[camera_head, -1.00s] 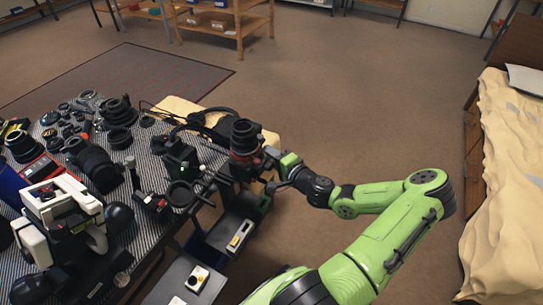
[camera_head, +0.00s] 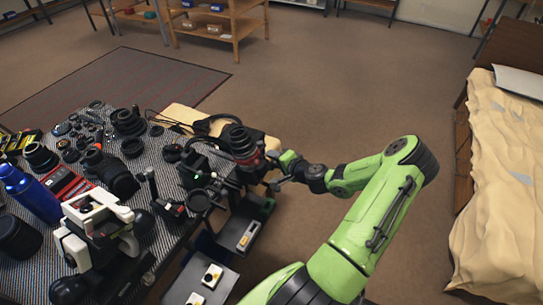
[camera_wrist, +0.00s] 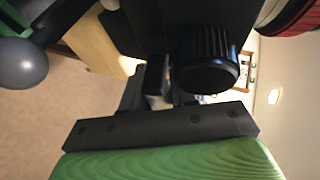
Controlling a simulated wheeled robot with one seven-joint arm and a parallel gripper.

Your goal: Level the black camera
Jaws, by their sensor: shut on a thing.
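The black camera (camera_head: 240,142), with a large dark lens and a red ring, stands on a dark support at the right edge of the table in the head view. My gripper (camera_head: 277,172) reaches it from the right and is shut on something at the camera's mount. In the wrist view my gripper (camera_wrist: 165,100) is close against a black ribbed knob (camera_wrist: 208,62) below a dark body. The fingertips are mostly hidden, so I cannot tell exactly which part they hold. A bit of the red ring (camera_wrist: 292,18) shows at the upper right. I cannot tell whether the camera is tilted.
The table (camera_head: 150,165) left of the camera is crowded with lenses and parts, a blue bottle (camera_head: 30,190) and a white-and-black device (camera_head: 98,225). Grey boxes (camera_head: 200,285) stand low in front. A cloth-covered bed (camera_head: 505,180) is at the right; the floor between is clear.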

